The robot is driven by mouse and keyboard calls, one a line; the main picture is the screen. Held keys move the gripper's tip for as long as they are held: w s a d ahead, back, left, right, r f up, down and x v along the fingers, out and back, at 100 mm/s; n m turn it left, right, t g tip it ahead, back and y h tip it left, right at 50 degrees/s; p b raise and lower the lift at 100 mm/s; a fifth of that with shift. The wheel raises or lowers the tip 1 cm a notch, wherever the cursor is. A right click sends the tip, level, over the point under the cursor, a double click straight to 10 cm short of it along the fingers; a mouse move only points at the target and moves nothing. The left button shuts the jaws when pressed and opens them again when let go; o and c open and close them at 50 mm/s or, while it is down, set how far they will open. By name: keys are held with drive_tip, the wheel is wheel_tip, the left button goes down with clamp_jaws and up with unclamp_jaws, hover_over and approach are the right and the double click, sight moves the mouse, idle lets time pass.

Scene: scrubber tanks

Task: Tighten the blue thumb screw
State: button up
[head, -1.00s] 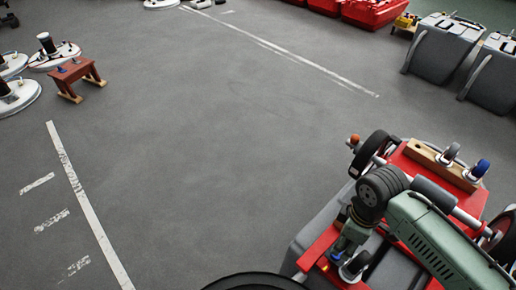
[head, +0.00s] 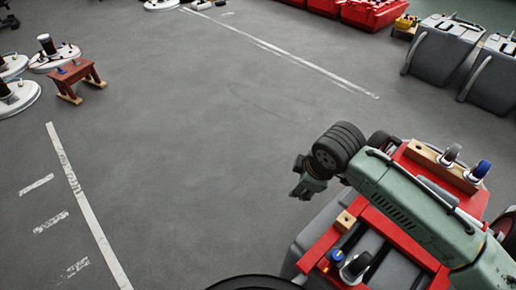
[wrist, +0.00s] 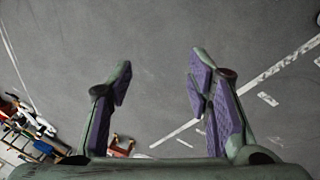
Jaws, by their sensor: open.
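A blue-topped screw (head: 337,255) stands on the red frame of the cart (head: 318,252), beside a grey knob (head: 355,266). Another blue knob (head: 481,170) stands on the wooden bar at the cart's far right, next to a grey one (head: 450,153). The pictures do not show which is the task's screw, or how tight either is. My gripper (head: 303,186) is out over the floor, left of the cart and apart from both blue knobs. In the wrist view its purple-padded fingers (wrist: 160,85) are spread, with only floor between them.
A small wooden block (head: 345,221) sits on the red frame. A red-brown stool (head: 78,76) with small knobs on top stands at the left near white round pads (head: 18,94). Grey tanks (head: 440,50) and red bins (head: 375,12) line the back right. The middle floor is clear.

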drive_tip(key=w+a+r+n+t+y, duration=0.1)
drive_tip(key=w+a+r, duration=0.1)
drive_tip(key=a, duration=0.3)
drive_tip(key=w+a+r+n+t+y, duration=0.1)
drive_tip(key=w+a+r, duration=0.2)
drive_tip(key=a, duration=0.3)
drive_tip(key=shift+w+a+r+t, duration=0.2)
drive_tip(key=shift+w+t, duration=0.2)
drive_tip(key=shift+w, duration=0.45)
